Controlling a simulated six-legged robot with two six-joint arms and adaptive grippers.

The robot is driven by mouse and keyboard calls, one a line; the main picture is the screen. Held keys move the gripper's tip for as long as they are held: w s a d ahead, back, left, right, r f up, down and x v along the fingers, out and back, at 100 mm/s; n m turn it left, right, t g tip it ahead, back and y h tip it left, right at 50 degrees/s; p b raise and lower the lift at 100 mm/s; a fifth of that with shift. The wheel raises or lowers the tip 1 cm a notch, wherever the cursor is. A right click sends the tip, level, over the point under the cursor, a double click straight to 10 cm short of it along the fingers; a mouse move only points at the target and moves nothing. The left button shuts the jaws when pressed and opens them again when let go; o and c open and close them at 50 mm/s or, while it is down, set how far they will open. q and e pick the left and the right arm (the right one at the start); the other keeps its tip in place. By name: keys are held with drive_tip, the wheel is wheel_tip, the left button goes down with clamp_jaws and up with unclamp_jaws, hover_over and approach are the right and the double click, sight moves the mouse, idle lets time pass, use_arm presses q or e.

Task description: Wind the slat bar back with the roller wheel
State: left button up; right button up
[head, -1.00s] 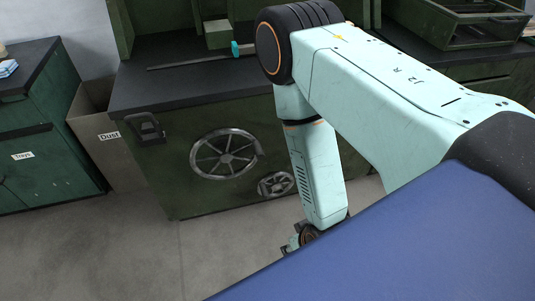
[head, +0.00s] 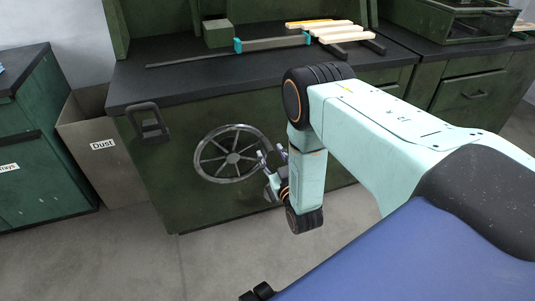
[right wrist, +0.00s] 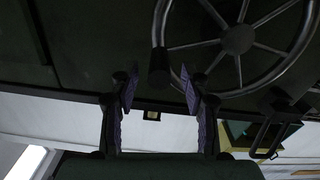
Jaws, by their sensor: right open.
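A large grey spoked wheel (head: 232,153) is on the dark green cabinet front; it also shows in the right wrist view (right wrist: 237,40). My right gripper (head: 267,156) is open at the large wheel's right edge. In the wrist view its fingertips (right wrist: 158,82) lie near a dark knob (right wrist: 160,68) on the rim, not closed on it. A grey bar with teal ends (head: 272,43), seemingly the slat bar, lies on the bench top. My left gripper does not show.
Pale slats (head: 328,31) lie on dark rails right of the bar. A green block (head: 217,32) stands behind it. A black handle (head: 148,122) sits left on the cabinet front. A bin labelled Dust (head: 103,145) stands left. The floor in front is clear.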

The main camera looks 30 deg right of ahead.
drive_tip(key=shift+b+x, duration=0.4)
drive_tip(key=shift+x, duration=1)
drive_tip(key=shift+c, duration=0.3)
clamp_jaws()
